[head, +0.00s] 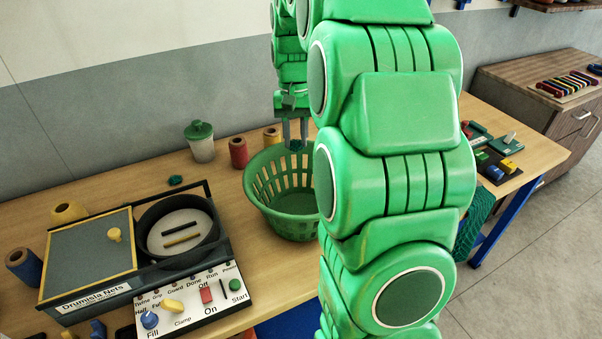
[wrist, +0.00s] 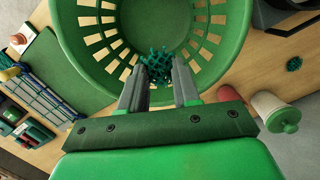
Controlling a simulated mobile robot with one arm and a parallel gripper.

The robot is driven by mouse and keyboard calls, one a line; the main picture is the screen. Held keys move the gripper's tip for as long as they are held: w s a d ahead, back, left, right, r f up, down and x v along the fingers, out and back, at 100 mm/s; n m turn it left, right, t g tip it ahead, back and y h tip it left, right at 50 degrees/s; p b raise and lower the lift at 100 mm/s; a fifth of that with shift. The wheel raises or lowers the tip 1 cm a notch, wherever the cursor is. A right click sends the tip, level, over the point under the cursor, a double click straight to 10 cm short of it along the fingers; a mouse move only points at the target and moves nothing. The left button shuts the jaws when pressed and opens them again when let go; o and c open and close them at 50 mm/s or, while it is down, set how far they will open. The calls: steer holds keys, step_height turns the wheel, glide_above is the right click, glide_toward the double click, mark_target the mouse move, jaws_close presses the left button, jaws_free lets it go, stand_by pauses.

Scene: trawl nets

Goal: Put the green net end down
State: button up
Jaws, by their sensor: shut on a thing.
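My gripper (head: 295,135) is shut on the green net end (wrist: 157,67), a small dark green knotted tuft between the fingertips. In the wrist view, my gripper (wrist: 158,82) points down over the green basket (wrist: 235,45). The net end also shows in the head view (head: 295,145), just above the basket's rim at the back. The basket (head: 268,205) stands on the wooden table, with slotted walls, and its visible floor looks bare. My arm hides the basket's right side in the head view. Another dark green tuft (head: 176,180) lies on the table to the left.
A machine (head: 130,250) with a round drum and a control panel stands left of the basket. Thread spools (head: 238,153) and a green-lidded cup (head: 201,142) stand behind.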

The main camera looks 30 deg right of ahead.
mark_target(302, 208)
steer(key=shift+s+d+f, duration=0.6)
steer(key=shift+s+f, duration=0.1)
steer(key=shift+s, duration=0.05)
step_height(302, 208, down, 9)
steer(key=shift+f, duration=0.1)
steer(key=shift+w+f, duration=0.1)
steer(key=shift+f, duration=5.15)
steer(key=o, duration=1)
steer(key=shift+f, duration=0.1)
